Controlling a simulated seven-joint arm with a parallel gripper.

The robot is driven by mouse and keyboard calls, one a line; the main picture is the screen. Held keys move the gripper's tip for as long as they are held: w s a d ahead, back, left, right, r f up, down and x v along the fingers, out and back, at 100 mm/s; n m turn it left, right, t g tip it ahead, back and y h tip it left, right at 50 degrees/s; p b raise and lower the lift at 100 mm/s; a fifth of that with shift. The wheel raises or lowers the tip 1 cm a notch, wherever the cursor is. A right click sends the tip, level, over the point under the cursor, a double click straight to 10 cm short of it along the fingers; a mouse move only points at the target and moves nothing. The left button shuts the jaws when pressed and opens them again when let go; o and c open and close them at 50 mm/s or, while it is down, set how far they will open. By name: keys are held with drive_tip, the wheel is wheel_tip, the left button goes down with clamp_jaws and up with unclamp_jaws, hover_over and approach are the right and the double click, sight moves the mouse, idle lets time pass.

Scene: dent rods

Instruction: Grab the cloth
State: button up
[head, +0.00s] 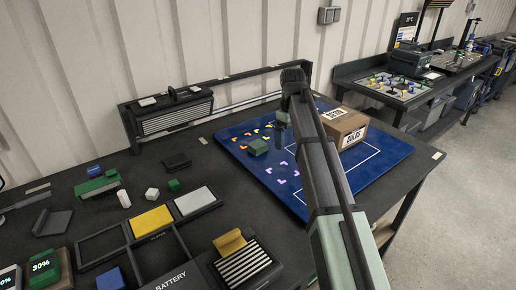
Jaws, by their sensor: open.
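No thing in the head view is plainly a cloth. A dark grey, folded-looking flat piece (52,222) lies at the left of the dark table, and a small yellow piece (230,242) with a bent upper edge rests on a striped pad at the front; I cannot tell whether either is cloth. My arm hides part of the mat.
A cardboard box (345,126) stands on the mat right of my arm. A divided tray (100,247) holds yellow and white pads. A rack (175,112) stands at the back. A green block (97,187) and small white pieces lie at the left.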

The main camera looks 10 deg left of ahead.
drive_tip(key=w+a+n, duration=0.3)
drive_tip(key=w+a, duration=0.3)
drive_tip(key=a, duration=0.4)
drive_tip(key=r+n, duration=0.2)
drive_tip(key=n, duration=0.4)
hover_over(258, 144)
wheel_tip(258, 144, down, 14)
drive_tip(key=n, duration=0.8)
drive_tip(key=c, duration=1)
